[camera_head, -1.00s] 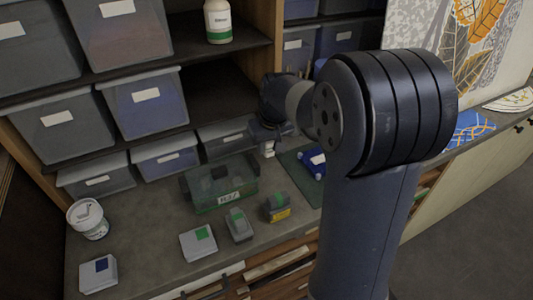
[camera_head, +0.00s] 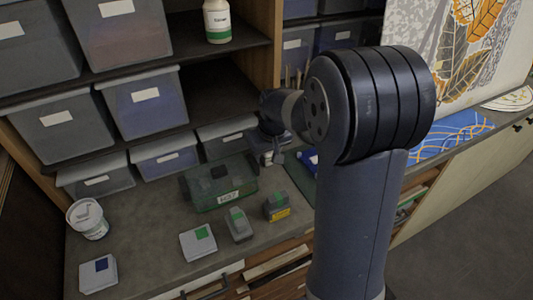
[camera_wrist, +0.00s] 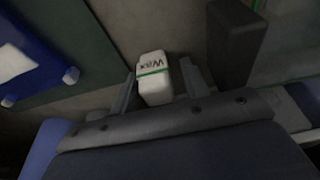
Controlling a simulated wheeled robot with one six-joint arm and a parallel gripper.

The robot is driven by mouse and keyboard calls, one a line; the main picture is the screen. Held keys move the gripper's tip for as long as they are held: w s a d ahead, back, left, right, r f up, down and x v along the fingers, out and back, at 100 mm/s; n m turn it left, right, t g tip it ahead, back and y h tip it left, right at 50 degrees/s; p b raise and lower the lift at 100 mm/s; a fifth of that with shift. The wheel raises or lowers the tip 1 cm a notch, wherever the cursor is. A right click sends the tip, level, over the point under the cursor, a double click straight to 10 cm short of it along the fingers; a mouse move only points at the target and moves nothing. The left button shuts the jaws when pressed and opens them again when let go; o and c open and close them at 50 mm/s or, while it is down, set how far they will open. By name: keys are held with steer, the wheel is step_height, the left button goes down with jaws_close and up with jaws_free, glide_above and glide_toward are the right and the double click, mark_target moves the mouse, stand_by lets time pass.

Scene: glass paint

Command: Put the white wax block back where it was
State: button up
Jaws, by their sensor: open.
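The white wax block (camera_wrist: 154,84), marked "Wax" with a green stripe, shows in the wrist view between the two fingers of my gripper (camera_wrist: 158,76). The fingers are open, one on each side of it. I cannot tell whether either finger touches it. In the head view my gripper (camera_head: 272,153) is low over the back of the counter, right of the green see-through box (camera_head: 222,196). The block is mostly hidden there by my gripper and wrist.
A dark green mat (camera_wrist: 75,85) with a blue object (camera_wrist: 28,55) lies left of the block in the wrist view. Small blocks with green (camera_head: 198,243), yellow (camera_head: 277,208) and blue (camera_head: 98,274) marks stand along the counter's front. A white tub (camera_head: 88,220) is at left.

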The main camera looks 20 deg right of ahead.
steer(key=shift+d+r, duration=0.1)
steer(key=shift+r, duration=0.05)
steer(key=shift+w+r, duration=0.1)
steer(key=shift+r, duration=0.1)
steer(key=v, duration=1.1)
steer(key=shift+s+r+b, duration=0.25)
steer(key=shift+r+b, duration=0.05)
steer(key=shift+r, duration=0.05)
